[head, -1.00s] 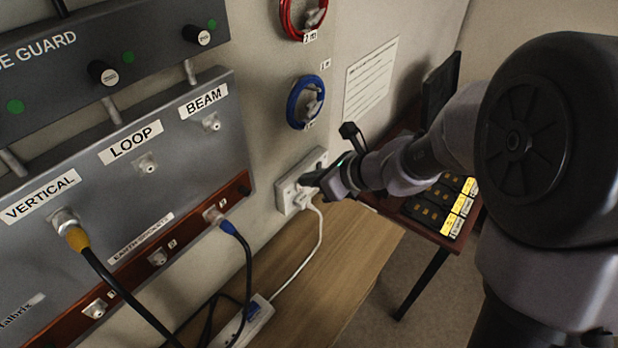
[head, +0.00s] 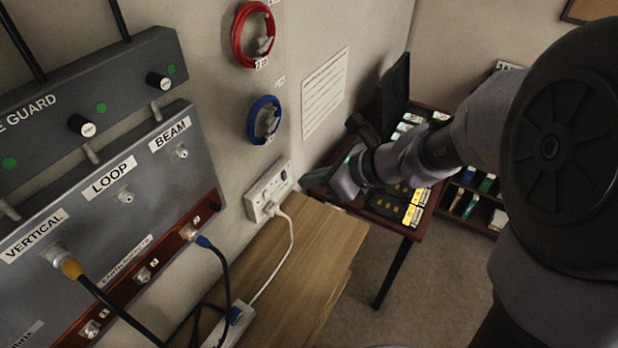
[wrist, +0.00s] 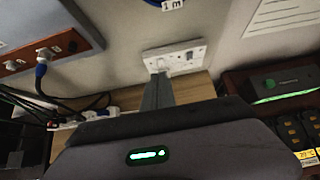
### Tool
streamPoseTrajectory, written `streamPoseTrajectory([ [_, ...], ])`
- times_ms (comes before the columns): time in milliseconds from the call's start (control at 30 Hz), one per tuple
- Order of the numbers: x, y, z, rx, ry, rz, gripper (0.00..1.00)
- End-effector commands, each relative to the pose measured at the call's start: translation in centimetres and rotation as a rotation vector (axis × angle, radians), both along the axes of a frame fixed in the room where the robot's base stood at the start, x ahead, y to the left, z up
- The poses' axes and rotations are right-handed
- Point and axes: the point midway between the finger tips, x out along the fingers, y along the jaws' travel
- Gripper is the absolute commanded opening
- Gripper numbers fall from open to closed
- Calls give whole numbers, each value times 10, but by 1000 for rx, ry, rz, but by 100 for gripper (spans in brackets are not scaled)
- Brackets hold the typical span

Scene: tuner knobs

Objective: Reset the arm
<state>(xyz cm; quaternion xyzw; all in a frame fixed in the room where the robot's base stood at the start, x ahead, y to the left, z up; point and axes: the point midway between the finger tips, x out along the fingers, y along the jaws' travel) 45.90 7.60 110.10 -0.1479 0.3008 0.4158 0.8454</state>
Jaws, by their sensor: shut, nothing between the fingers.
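My arm reaches in from the right in the head view, bent at the elbow. My gripper (wrist: 158,85) is shut and empty; its fingers show as one grey block in the wrist view, pointing toward the wall socket (wrist: 178,60). In the head view, my gripper (head: 346,180) is in front of the dark side table, to the right of the same socket (head: 268,190) and apart from it. A white plug with a white cable sits in the socket.
A grey panel (head: 100,205) with labelled connectors fills the left. A wooden bench (head: 320,235) stands below the socket, with a power strip (head: 232,325) on it. A dark side table (head: 408,229) holds battery packs. Red (head: 240,40) and blue (head: 254,118) cable coils hang on the wall.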

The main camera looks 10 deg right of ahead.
Motion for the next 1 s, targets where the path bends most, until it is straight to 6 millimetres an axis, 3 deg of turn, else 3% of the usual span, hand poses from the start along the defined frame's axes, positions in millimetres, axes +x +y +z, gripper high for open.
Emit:
streamPoseTrajectory([
  [200, -1, 1, 1, -7, -6, 8, 0],
  [267, -12, 6, 8, -60, -50, 78, 0],
  [367, -65, 19, 31, -311, -241, 386, 0],
  [433, -111, 17, 41, -554, -406, 665, 0],
  [500, -149, 6, 45, -792, -545, 917, 0],
  [600, -184, -16, 48, -1071, -675, 1190, 0],
  [733, -202, -34, 50, -1260, -737, 1363, 0],
  [1000, -203, -37, 50, -1282, -740, 1386, 0],
])
